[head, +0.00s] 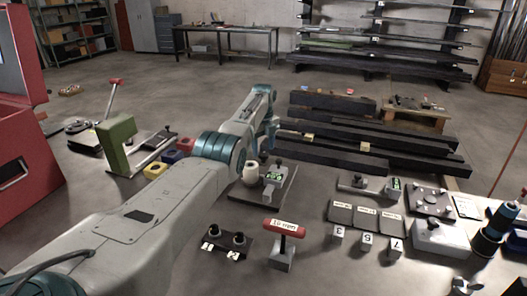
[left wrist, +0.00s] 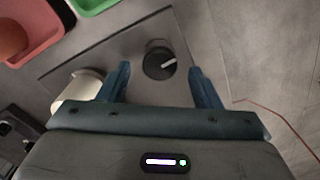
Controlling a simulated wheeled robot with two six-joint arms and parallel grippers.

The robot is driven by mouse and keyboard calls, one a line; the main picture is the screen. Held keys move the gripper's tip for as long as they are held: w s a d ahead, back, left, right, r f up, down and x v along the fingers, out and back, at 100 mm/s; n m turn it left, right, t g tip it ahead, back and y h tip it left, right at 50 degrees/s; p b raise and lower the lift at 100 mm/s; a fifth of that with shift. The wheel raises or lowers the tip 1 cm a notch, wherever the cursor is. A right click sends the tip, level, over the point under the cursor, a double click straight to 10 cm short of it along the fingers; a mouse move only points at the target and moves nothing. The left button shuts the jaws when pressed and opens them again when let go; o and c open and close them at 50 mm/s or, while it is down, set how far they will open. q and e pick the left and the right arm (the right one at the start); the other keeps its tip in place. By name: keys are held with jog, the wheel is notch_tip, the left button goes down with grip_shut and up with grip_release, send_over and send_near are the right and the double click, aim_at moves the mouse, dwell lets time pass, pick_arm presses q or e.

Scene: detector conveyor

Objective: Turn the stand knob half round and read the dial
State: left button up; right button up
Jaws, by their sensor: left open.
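In the left wrist view, a round black knob (left wrist: 159,62) with a white pointer mark sits on a dark grey plate (left wrist: 100,52). The pointer points right and slightly up. My left gripper (left wrist: 159,69) is open, one finger on each side of the knob, with gaps showing on both sides. In the head view the left gripper (head: 270,147) hangs above the small stand with the lit green dial (head: 273,177). The dial's figures are too small to read. I do not make out my right gripper.
A white round piece (head: 250,172) stands left of the dial; it also shows in the left wrist view (left wrist: 80,88). Numbered blocks (head: 367,238) stand to the right. Dark beams (head: 370,140) lie behind.

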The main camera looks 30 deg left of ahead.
aim_at(264, 154)
pick_arm(q)
notch_tip(264, 154, up, 9)
jog(key=b, duration=0.2)
jog(key=shift+f, duration=0.2)
